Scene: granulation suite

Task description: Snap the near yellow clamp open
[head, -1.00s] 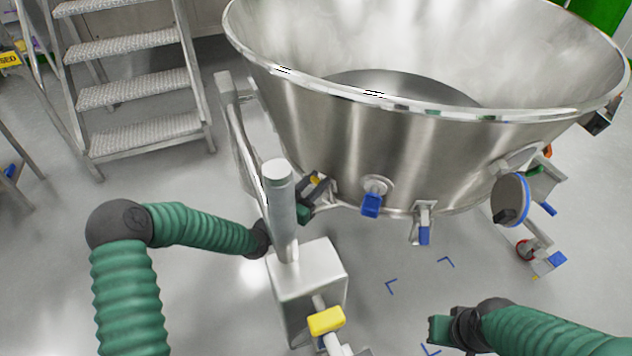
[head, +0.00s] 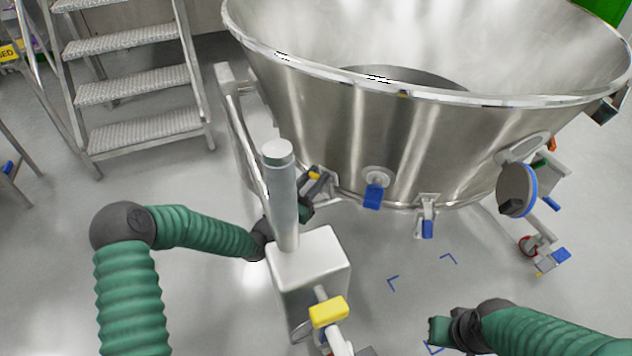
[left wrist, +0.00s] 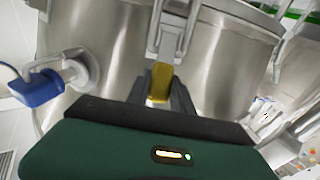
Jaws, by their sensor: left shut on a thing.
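A yellow clamp handle (head: 315,175) shows low on the left side of the big steel bowl (head: 330,140), partly behind a steel post. My left gripper (head: 311,192) reaches past this post and is shut on the handle. In the left wrist view the yellow handle (left wrist: 160,80) stands between the two dark fingers, in front of the steel wall. A second yellow clamp (head: 328,312) sits on a pipe at the front of the steel box, closer to me, with no gripper at it. My right gripper (head: 440,329) is low at the right, away from both; its finger opening is unclear.
The steel post (head: 284,205) on its box (head: 310,265) stands close beside my left forearm. Blue clamps (head: 373,196) hang along the bowl's lower edge; one blue handle (left wrist: 35,88) is near the left wrist. Steel steps (head: 135,90) stand at the back left. Floor at front left is open.

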